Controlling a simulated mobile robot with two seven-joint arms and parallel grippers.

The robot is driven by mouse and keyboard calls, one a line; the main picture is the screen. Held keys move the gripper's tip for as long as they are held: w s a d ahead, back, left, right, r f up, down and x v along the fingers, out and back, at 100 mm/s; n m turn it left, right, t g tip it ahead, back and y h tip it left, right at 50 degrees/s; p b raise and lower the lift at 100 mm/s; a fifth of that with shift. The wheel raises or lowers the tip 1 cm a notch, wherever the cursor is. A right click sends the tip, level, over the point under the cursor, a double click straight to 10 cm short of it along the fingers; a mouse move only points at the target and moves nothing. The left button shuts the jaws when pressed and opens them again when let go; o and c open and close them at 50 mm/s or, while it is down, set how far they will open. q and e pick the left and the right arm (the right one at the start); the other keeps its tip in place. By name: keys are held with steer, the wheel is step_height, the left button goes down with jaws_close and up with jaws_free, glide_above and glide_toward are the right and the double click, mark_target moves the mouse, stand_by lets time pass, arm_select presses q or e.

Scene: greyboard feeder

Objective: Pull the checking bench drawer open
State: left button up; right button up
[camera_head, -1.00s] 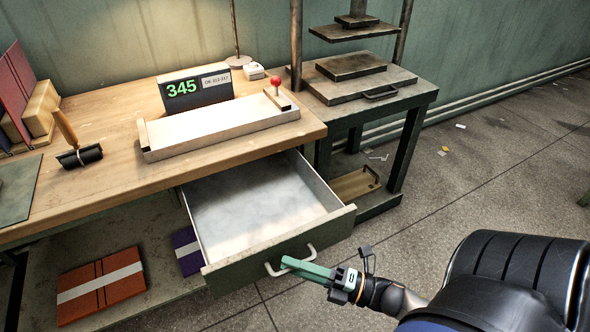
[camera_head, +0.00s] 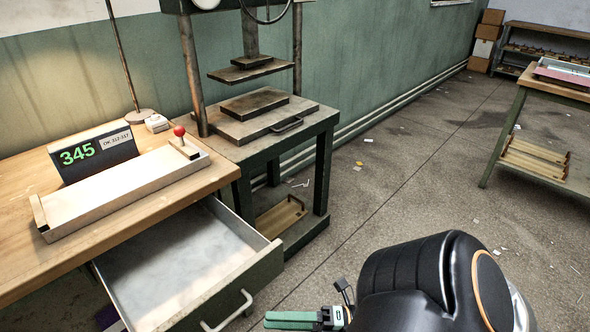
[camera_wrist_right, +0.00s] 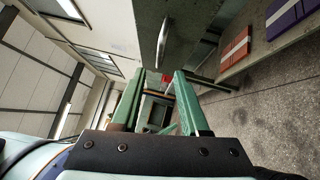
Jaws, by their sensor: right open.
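The checking bench drawer (camera_head: 180,262) stands pulled out from under the wooden bench top, and its light inside looks empty. Its green front (camera_head: 262,276) carries a pale bar handle (camera_head: 228,314), partly cut by the lower picture edge. My right gripper (camera_head: 268,320) is just right of the handle, apart from it. In the right wrist view, the green fingers (camera_wrist_right: 160,76) are spread with nothing between them, and the handle (camera_wrist_right: 163,42) is beyond their tips. My left gripper is not in view.
The bench top (camera_head: 20,210) holds a pale tray (camera_head: 120,198), a display reading 345 (camera_head: 92,152) and a red-knobbed lever (camera_head: 179,131). A press stand (camera_head: 270,140) stands beside the bench. Another table (camera_head: 555,92) is at the right. The floor between is mostly clear.

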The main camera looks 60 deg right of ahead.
steer(key=shift+v, duration=1.7)
